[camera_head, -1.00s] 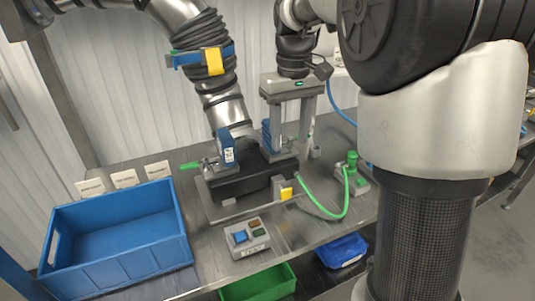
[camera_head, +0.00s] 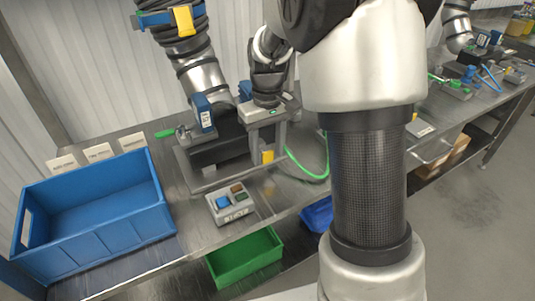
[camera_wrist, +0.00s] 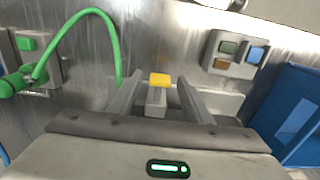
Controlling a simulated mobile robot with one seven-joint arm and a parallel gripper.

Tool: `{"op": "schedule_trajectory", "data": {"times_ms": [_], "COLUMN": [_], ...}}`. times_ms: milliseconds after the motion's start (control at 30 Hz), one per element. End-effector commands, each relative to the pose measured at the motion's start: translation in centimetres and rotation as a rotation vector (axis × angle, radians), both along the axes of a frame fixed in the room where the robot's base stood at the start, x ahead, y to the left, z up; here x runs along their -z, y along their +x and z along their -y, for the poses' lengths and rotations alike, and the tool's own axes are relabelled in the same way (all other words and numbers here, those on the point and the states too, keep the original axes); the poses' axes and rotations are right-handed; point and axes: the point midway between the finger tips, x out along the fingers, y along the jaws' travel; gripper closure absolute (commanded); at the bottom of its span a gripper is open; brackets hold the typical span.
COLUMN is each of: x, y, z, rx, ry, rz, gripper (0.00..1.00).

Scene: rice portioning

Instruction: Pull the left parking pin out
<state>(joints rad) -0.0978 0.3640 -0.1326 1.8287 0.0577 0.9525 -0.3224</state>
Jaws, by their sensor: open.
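A small grey piece with a yellow top (camera_head: 267,157) is on the front of the dark machine base (camera_head: 218,150). It looks like a parking pin, but I cannot tell for sure. In the wrist view the yellow top (camera_wrist: 160,79) shows between the two fingers, with gaps on both sides. My gripper (camera_head: 268,147) is open and points down at this piece from above. The wrist view shows its fingers (camera_wrist: 160,88) spread and holding nothing. No second yellow-topped piece is clearly visible; my arm hides part of the right side.
A blue crate (camera_head: 157,205) stands on the left of the steel table. A button box (camera_head: 229,203) sits in front of the machine. A green hose (camera_head: 308,174) curves right of my gripper. A green bin (camera_head: 247,258) is below. A black-sleeved arm (camera_head: 196,70) reaches the machine.

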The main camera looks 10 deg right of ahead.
Motion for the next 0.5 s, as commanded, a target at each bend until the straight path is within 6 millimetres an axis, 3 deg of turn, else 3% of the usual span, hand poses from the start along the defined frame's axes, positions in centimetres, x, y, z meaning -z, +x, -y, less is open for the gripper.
{"op": "schedule_trajectory", "data": {"times_ms": [367, 500], "x": [0.77, 0.76], "y": [-0.02, -0.01], "z": [0.01, 0.01], "rx": [0.001, 0.001], "ry": [0.000, 0.000], "rz": [0.000, 0.000], "gripper": [0.55, 0.75]}}
